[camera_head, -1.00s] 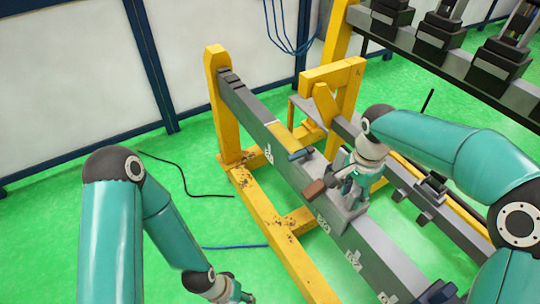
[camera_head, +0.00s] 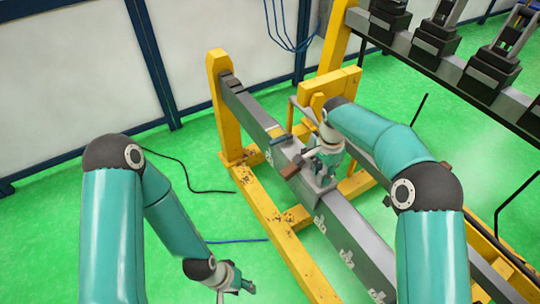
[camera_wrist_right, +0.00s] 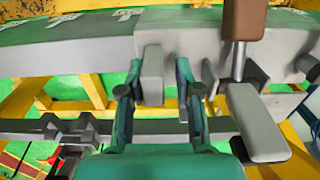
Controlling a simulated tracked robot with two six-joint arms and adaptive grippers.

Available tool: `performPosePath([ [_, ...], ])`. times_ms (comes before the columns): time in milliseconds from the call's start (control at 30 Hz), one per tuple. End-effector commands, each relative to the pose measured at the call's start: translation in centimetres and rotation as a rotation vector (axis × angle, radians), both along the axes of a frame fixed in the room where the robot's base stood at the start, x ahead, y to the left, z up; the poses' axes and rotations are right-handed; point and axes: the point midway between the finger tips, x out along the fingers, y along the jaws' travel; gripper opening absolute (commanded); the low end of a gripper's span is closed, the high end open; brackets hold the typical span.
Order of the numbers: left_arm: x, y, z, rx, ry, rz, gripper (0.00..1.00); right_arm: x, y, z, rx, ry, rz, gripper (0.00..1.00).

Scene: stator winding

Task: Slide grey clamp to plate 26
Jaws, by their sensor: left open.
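The grey clamp (camera_head: 322,186) sits on the long grey beam (camera_head: 352,232), with its brown handle (camera_head: 291,172) to the left; the handle also shows in the right wrist view (camera_wrist_right: 244,20). My right gripper (camera_head: 322,160) is at the clamp. In the right wrist view its two fingers (camera_wrist_right: 160,92) stand on either side of a grey tab (camera_wrist_right: 152,75) of the clamp, with gaps visible. White number plates (camera_head: 347,257) mark the beam; their digits are too small to read. My left gripper (camera_head: 245,287) is open and empty, low over the green floor, away from the beam.
A yellow frame (camera_head: 222,100) carries the beam's far end. A small yellow-topped piece (camera_head: 277,133) sits on the beam just beyond the clamp. A yellow bracket (camera_head: 328,88) stands behind. A dark rack (camera_head: 480,85) is at upper right. The floor at left is clear except for cables.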

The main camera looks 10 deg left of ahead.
Motion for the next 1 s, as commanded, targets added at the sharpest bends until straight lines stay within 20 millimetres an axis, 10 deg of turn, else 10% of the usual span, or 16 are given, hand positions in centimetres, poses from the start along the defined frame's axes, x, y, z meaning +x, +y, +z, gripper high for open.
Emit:
performPosePath([
  [1000, 0.0, 0.0, 2.9, 0.000, 0.000, 0.000, 0.44, 3.7, 2.3, 0.0, 0.001, -0.003, -0.017, 0.29],
])
